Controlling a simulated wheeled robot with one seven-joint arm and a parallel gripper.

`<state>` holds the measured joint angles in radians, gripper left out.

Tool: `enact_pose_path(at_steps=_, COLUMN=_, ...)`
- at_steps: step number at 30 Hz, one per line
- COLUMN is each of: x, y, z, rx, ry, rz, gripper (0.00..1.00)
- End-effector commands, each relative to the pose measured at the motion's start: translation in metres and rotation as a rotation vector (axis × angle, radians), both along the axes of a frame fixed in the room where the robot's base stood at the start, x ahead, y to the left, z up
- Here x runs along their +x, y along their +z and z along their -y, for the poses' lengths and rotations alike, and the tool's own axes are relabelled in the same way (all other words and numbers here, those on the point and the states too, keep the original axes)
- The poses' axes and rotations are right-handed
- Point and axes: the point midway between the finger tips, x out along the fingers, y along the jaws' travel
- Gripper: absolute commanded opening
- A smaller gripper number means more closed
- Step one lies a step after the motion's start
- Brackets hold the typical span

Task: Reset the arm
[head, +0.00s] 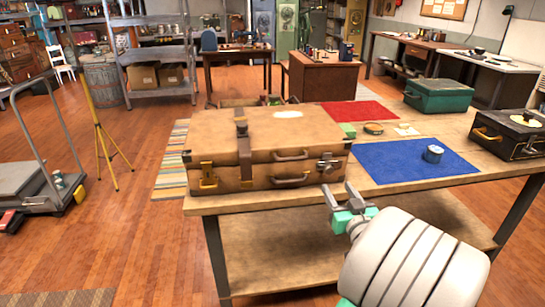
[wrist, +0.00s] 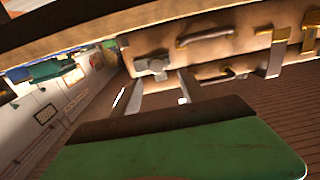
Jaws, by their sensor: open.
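My gripper (head: 342,198) is open and empty in the head view, low in front of the table's front edge. It is just right of and below the right end of a closed tan suitcase (head: 255,147). In the wrist view, the two fingers of my gripper (wrist: 160,90) are apart, and nothing shows between them. The same suitcase (wrist: 225,52) appears upside down beyond them, with its handle and metal latches. The gap between fingers and suitcase is hard to judge.
The wooden table (head: 300,200) also holds a blue mat (head: 390,165) with a small tin (head: 433,153), a red mat (head: 360,112), a green case (head: 439,95) and a dark case (head: 510,137). A yellow tripod (head: 100,130) and a cart (head: 30,185) stand left; floor between is clear.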

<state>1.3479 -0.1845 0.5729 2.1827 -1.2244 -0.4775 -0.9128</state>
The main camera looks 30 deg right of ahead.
Motion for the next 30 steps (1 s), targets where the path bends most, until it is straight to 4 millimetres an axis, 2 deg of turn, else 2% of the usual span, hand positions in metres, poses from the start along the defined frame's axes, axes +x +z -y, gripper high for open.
enact_pose_path(at_steps=2, x=0.012, y=0.005, z=-0.016, rx=0.005, ry=0.048, rz=-0.032, gripper=0.51)
enact_pose_path(at_steps=4, x=0.033, y=0.01, z=-0.047, rx=0.015, ry=0.139, rz=-0.103, gripper=0.51)
enact_pose_path(at_steps=5, x=0.043, y=0.011, z=-0.067, rx=0.024, ry=0.19, rz=-0.149, gripper=0.51)
enact_pose_path(at_steps=6, x=0.056, y=0.013, z=-0.097, rx=0.036, ry=0.267, rz=-0.225, gripper=0.51)
enact_pose_path(at_steps=8, x=0.069, y=0.014, z=-0.15, rx=0.058, ry=0.385, rz=-0.372, gripper=0.51)
enact_pose_path(at_steps=9, x=0.07, y=0.015, z=-0.182, rx=0.072, ry=0.444, rz=-0.477, gripper=0.51)
enact_pose_path(at_steps=12, x=0.054, y=0.021, z=-0.246, rx=0.099, ry=0.525, rz=-0.728, gripper=0.51)
enact_pose_path(at_steps=15, x=0.02, y=0.04, z=-0.29, rx=0.124, ry=0.519, rz=-0.952, gripper=0.51)
enact_pose_path(at_steps=18, x=-0.019, y=0.065, z=-0.317, rx=0.155, ry=0.453, rz=-1.118, gripper=0.51)
enact_pose_path(at_steps=22, x=-0.058, y=0.087, z=-0.331, rx=0.2, ry=0.36, rz=-1.235, gripper=0.51)
enact_pose_path(at_steps=25, x=-0.071, y=0.091, z=-0.334, rx=0.219, ry=0.323, rz=-1.267, gripper=0.51)
enact_pose_path(at_steps=30, x=-0.072, y=0.087, z=-0.334, rx=0.225, ry=0.316, rz=-1.272, gripper=0.51)
